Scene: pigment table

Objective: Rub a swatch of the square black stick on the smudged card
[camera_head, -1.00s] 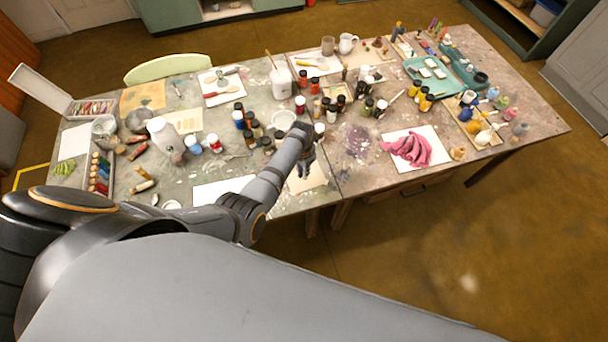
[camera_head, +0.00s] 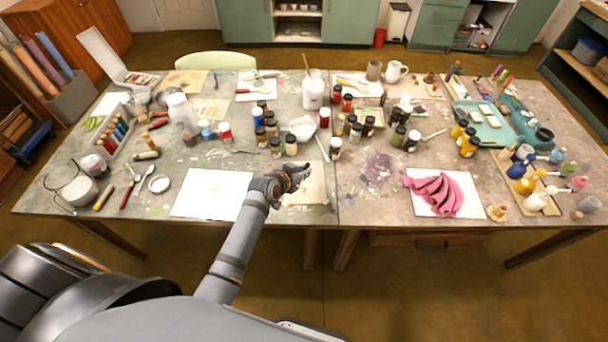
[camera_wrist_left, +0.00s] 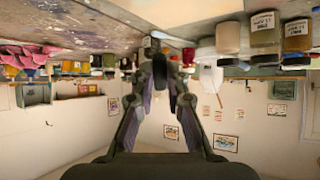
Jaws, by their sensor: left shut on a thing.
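My left gripper (camera_head: 300,174) is over a plain beige card (camera_head: 308,193) at the front middle of the table. In the left wrist view, its fingers (camera_wrist_left: 172,72) close on a small dark piece (camera_wrist_left: 174,90), which looks like the black stick; its square shape cannot be made out. The head view is too small to show the stick or whether it touches the card. A yellowish card with faint marks (camera_head: 182,80) lies at the back left. I cannot tell for sure which card is the smudged one. My right gripper does not show.
A white sheet (camera_head: 210,195) lies left of the gripper. Several small jars and a white bowl (camera_head: 302,127) stand just behind it. A pink cloth (camera_head: 440,193) lies on white paper to the right. The table between beige card and cloth is mostly clear.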

